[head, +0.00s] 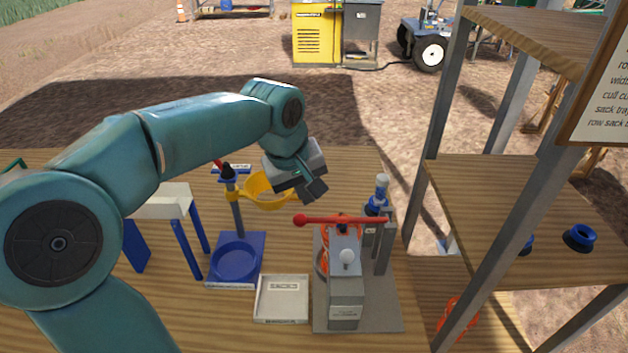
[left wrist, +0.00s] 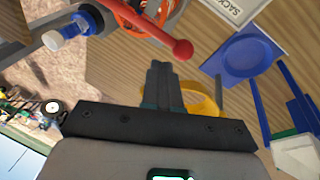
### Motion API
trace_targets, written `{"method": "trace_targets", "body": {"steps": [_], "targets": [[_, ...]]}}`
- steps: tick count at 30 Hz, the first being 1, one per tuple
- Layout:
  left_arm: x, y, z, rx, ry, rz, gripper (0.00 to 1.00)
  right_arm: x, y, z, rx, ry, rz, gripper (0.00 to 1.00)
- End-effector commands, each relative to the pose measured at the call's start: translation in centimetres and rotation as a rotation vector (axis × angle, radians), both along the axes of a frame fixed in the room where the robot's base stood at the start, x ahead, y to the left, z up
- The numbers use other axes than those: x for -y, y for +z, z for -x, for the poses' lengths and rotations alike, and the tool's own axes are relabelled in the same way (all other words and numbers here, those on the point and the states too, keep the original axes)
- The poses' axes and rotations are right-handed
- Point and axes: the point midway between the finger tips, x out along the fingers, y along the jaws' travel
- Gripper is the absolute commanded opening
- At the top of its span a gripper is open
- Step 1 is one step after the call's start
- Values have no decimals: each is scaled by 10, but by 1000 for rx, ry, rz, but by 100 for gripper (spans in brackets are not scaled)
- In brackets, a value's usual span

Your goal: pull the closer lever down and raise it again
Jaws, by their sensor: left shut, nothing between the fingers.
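The red lever (head: 345,221) has a ball knob at its left end and lies about level across the grey machine (head: 345,300) on the table. It also shows in the left wrist view (left wrist: 150,33), with the knob near the fingertips. My left gripper (head: 316,190) is shut and empty, above and just behind the knob in the head view. Its closed fingers also show in the left wrist view (left wrist: 158,72), apart from the lever in the picture. My right gripper is not in view.
A yellow ring-shaped holder (head: 262,192) on a blue stand is left of the gripper. A white sack tray (head: 283,299) and blue tray (head: 234,258) lie in front. A wooden shelf rack (head: 500,190) rises at right.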

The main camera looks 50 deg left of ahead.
Motion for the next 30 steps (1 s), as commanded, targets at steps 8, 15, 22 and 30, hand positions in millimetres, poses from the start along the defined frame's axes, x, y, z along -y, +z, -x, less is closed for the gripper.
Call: {"method": "trace_targets", "body": {"steps": [8,15,22,30], "targets": [[-4,49,11,5,-1,-2,0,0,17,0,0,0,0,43],[-6,89,30,3,-2,-1,0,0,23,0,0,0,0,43],[-7,104,37,1,-2,-1,0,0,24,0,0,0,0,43],[-6,104,37,0,-2,-1,10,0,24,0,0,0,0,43]]}}
